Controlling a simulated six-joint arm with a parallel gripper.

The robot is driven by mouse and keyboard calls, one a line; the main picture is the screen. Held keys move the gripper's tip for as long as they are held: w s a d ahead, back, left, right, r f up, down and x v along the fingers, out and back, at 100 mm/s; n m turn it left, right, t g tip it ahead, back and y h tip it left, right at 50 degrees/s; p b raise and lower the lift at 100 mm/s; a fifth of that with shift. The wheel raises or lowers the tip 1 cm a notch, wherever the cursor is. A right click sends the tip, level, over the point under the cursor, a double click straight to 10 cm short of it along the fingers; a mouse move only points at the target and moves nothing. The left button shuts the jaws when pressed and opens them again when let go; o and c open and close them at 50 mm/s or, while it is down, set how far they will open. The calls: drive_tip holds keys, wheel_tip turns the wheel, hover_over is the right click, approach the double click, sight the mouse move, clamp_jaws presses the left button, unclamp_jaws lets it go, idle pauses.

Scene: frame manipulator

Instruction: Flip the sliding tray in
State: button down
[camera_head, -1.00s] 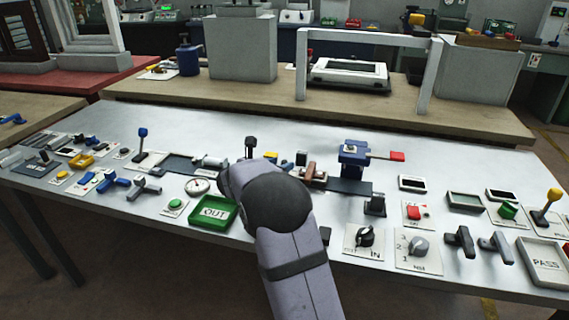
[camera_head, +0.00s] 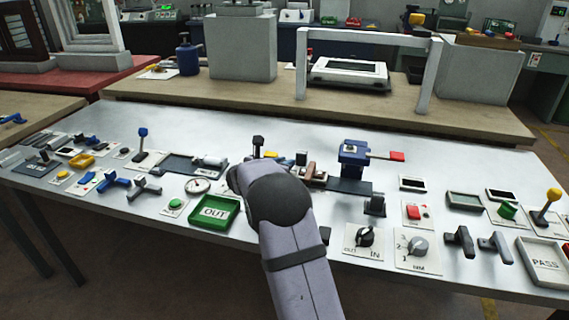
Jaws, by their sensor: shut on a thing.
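My arm (camera_head: 285,215) reaches from the bottom edge to the middle of the bench, and its rounded wrist hides my gripper's fingers and whatever lies beneath them. A black knob on a dark stem (camera_head: 257,142) stands up just beyond the wrist; its lower end is hidden. I cannot tell for sure which part is the sliding tray. A dark plate with a grey cylinder (camera_head: 192,164) lies left of the wrist. Another dark plate (camera_head: 350,187) lies to the right, below a blue vise-like block (camera_head: 353,156). A black knob with OUT and IN labels (camera_head: 365,238) sits at the front.
A green OUT tray (camera_head: 235,213) and a dial gauge (camera_head: 197,186) lie close to the left of my arm. Knobs and buttons crowd the right. The bench's back strip is clear.

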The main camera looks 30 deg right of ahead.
sight(323, 177)
drive_tip(key=s+d+b, duration=0.6)
drive_tip(key=s+d, duration=0.2)
drive_tip(key=d, duration=0.1)
drive_tip(key=shift+s, duration=0.4)
drive_tip(key=c, duration=1.6)
unclamp_jaws()
drive_tip(key=shift+s, duration=0.1)
drive_tip(key=shift+c, duration=0.2)
drive_tip(key=shift+a, duration=0.1)
